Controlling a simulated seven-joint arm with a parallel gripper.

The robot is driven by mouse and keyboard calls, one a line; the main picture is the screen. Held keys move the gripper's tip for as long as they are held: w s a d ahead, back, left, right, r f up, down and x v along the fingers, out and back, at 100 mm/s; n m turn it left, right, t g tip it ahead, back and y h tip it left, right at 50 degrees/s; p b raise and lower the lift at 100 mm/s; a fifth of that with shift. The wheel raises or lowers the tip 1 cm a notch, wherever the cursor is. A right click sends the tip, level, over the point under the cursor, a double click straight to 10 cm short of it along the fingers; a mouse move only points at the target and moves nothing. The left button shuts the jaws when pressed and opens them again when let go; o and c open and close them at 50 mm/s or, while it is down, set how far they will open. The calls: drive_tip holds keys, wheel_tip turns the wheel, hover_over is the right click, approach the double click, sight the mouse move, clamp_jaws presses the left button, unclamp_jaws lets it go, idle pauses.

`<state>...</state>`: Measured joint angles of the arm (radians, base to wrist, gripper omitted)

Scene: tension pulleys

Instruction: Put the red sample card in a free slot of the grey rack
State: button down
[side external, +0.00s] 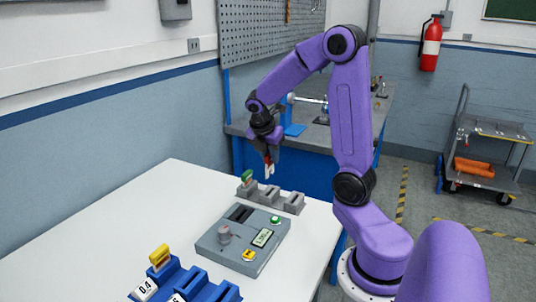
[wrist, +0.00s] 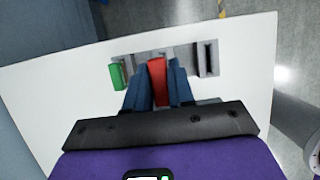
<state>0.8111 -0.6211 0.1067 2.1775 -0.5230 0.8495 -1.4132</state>
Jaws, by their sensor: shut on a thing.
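The red sample card (side external: 268,170) hangs below my gripper (side external: 268,155), which is shut on it. In the side view the card is above the grey rack (side external: 293,204) and appears clear of it. In the wrist view the red card (wrist: 157,84) points down between the fingers (wrist: 161,68), over the middle part of the grey rack (wrist: 208,72), and hides that part. A green card (side external: 247,177) stands in the rack's left slot; it also shows in the wrist view (wrist: 115,77). The right slot (wrist: 208,56) looks empty.
A grey device (side external: 243,240) with a display and buttons sits in front of the rack. A blue rack (side external: 190,284) with a yellow card (side external: 159,256) stands at the table's front. The white table (side external: 130,215) is clear on the left.

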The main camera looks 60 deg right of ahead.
sight(270, 167)
drive_tip(key=shift+f, duration=2.3)
drive_tip(key=shift+f, duration=2.1)
idle(0.9)
drive_tip(key=c, duration=0.6)
unclamp_jaws()
drive_tip(key=shift+o, duration=0.2)
drive_tip(key=shift+r, duration=4)
